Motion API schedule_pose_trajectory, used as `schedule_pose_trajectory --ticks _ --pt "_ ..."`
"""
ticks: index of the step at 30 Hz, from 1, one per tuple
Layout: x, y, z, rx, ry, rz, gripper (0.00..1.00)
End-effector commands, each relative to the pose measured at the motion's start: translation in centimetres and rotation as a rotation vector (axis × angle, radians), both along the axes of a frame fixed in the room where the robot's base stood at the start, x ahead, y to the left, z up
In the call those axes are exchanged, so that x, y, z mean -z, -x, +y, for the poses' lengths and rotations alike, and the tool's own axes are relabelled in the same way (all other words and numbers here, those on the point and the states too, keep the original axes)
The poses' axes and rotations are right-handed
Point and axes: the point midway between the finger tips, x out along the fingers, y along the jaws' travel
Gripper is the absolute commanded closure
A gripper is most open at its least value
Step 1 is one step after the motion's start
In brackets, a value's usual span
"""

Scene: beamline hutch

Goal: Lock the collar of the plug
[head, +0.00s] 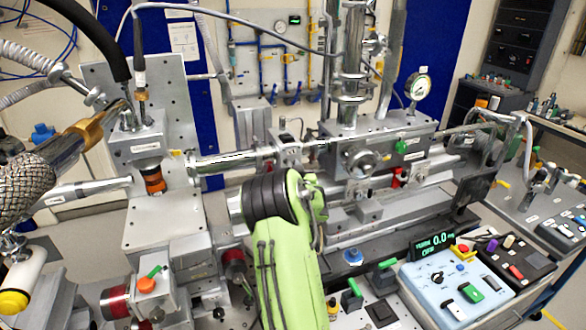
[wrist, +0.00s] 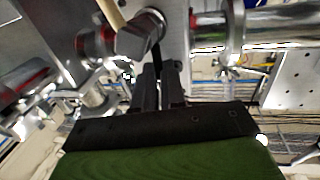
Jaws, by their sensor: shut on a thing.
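In the head view, a black-and-orange round connector (head: 153,181) sits under a grey box (head: 137,143) on the left plate. I cannot tell whether it is the plug or its collar. A slim plug-like body with a dark cable (head: 139,72) stands upright above the same box. In the wrist view, my gripper (wrist: 160,68) has its two dark fingers close together on a thin dark part (wrist: 157,58), whose identity is unclear. A grey rounded knob (wrist: 143,36) is right by the fingertips. In the head view, my green arm hides the gripper.
A horizontal steel pipe (head: 235,158) crosses behind my arm. A braided hose (head: 25,187) hangs at the left. A pale blue control box (head: 455,285) with switches and a small display (head: 433,245) stands at the lower right. Fittings crowd the bench.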

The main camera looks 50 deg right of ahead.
Motion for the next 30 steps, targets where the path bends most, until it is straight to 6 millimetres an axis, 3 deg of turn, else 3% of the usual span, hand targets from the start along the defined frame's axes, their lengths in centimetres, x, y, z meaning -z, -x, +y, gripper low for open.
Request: schedule_pose_trajectory --ticks 3,4,9,20,30 --pt "0.2 0.0 0.0 0.001 -0.002 0.004 1.00" --pt "0.2 0.0 0.0 0.001 -0.002 0.004 0.87" --pt "0.1 0.0 0.0 0.001 0.000 0.004 0.65" --pt "0.2 1.0 0.7 0.001 -0.001 0.004 0.65" --pt "0.8 7.9 6.5 0.005 -0.003 -0.005 0.65"
